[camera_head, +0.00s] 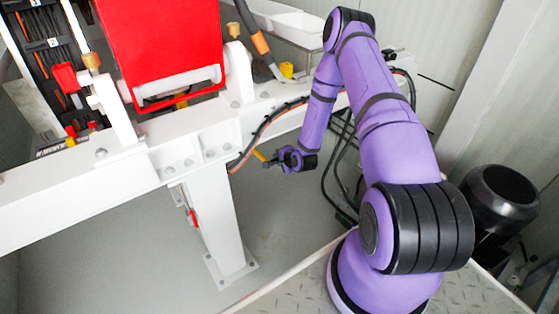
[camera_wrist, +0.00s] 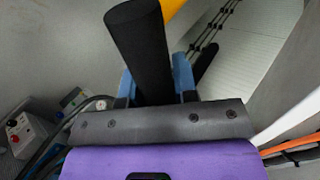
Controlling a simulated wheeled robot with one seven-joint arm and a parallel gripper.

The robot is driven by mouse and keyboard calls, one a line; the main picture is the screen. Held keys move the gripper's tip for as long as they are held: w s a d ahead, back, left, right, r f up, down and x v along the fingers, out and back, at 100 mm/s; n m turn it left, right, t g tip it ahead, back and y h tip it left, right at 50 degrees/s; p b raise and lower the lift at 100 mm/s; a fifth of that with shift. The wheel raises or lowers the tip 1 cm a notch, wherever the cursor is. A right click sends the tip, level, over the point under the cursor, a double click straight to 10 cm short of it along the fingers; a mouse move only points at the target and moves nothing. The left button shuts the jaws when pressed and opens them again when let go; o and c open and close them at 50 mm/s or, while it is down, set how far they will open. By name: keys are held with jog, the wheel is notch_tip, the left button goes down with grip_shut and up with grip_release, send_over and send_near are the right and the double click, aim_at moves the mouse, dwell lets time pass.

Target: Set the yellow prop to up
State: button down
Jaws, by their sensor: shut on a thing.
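The yellow prop shows as a small yellow piece (camera_head: 259,155) just left of my gripper (camera_head: 275,160) in the head view, below the white beam. In the wrist view a thick black cylinder (camera_wrist: 142,50) lies between the two blue fingers of my gripper (camera_wrist: 157,80). A yellow part (camera_wrist: 172,8) shows behind its upper end, so the black cylinder appears to be the prop's grip. My gripper is shut on it. The rest of the prop is hidden, and I cannot tell its full angle.
A white steel beam (camera_head: 190,147) with a leg (camera_head: 215,220) stands left of my arm. Dark cables (camera_head: 340,165) hang right of my gripper. A red box (camera_head: 160,40) sits above the beam. A control box with buttons (camera_wrist: 20,130) is at left in the wrist view.

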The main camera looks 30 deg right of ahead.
jog(key=shift+w+r, duration=0.4)
jog(key=shift+r, duration=0.1)
jog(key=c, duration=1.3)
grip_release()
jog(key=o, duration=0.4)
jog(key=shift+s, duration=0.1)
jog(key=shift+s, duration=0.1)
jog(key=shift+s, duration=0.25)
jog(key=v, duration=1)
jog(key=shift+s, duration=0.1)
jog(key=shift+r, duration=0.1)
